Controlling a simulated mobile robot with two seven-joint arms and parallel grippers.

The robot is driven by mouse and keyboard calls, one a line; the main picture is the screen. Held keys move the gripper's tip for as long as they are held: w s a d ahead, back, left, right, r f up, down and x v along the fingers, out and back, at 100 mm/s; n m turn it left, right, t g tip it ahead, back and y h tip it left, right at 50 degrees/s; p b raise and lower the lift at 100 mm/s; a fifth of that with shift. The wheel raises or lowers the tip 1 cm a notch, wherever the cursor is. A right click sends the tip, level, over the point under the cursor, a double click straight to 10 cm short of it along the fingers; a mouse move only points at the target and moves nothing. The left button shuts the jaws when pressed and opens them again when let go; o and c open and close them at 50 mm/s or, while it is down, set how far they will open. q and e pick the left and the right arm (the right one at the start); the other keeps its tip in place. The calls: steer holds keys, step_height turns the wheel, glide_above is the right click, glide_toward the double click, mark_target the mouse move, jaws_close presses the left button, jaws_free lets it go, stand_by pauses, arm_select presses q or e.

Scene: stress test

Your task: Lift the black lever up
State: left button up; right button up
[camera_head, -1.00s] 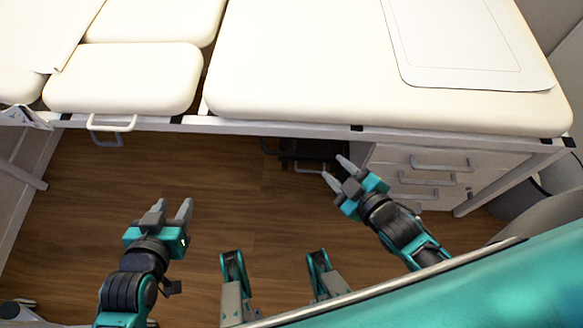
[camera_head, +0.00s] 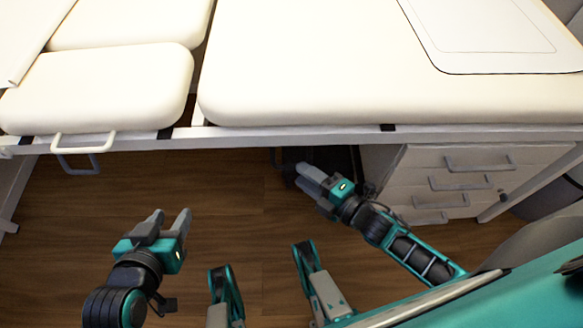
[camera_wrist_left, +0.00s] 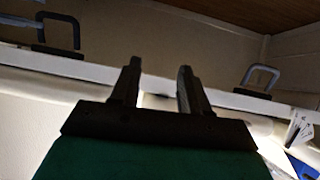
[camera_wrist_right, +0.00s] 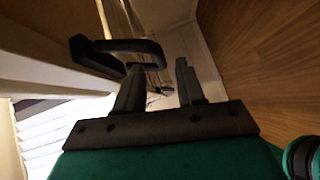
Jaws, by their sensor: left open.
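A black lever (camera_wrist_right: 125,46), shaped like a bent handle, shows in the right wrist view under the bed edge. It lies across and just beyond the left finger of my right gripper (camera_wrist_right: 158,68); I cannot tell whether they touch. That gripper's fingers are apart with nothing between them. In the head view my right gripper (camera_head: 302,175) is just below the bed's front edge, in front of dark parts under the bed that I cannot make out. My left gripper (camera_head: 170,217) is open and empty over the floor, apart from the bed; it also shows in the left wrist view (camera_wrist_left: 158,68).
The cream padded bed (camera_head: 380,85) spans the back on a white frame rail (camera_head: 270,138). A pale handle (camera_head: 82,143) hangs from the rail at left. A white drawer cabinet (camera_head: 470,175) stands right of my right gripper. Wooden floor (camera_head: 230,210) between the arms is clear.

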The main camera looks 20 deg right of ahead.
mark_target(292, 166)
steer(key=b+x, duration=0.1)
steer(key=x, duration=0.4)
jaws_close()
stand_by(0.3)
